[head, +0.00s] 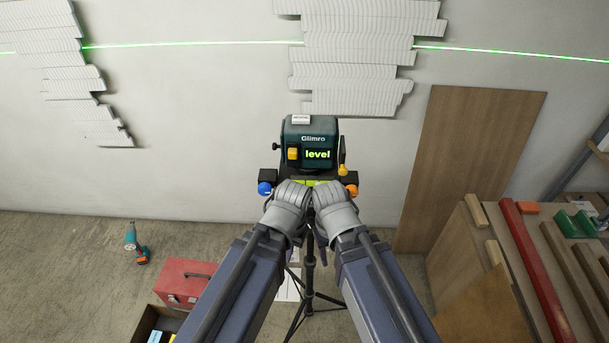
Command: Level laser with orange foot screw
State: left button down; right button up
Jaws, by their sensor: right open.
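The laser (309,142) is a dark teal box marked Glimro on a black tripod (310,268) in front of the wall. Its display (317,154) reads "level" in green-yellow. The orange foot screw (352,191) shows at the right of its base, and a blue screw (265,188) at the left. My left gripper (294,192) and right gripper (327,193) are close together in front of the base, between these screws. The right one is open. The left one's fingers are hidden behind its wrist. I cannot tell whether either touches the base.
A green laser line (200,43) crosses the wall and its white relief panels (350,60). A brown board (466,150) leans at the right beside a bench with a red bar (532,260). A red toolbox (187,281) and a drill (136,243) are on the floor at left.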

aim_at(353, 189)
jog(key=k+j+z, duration=0.1)
jog(key=k+j, duration=0.65)
jog(key=k, duration=0.05)
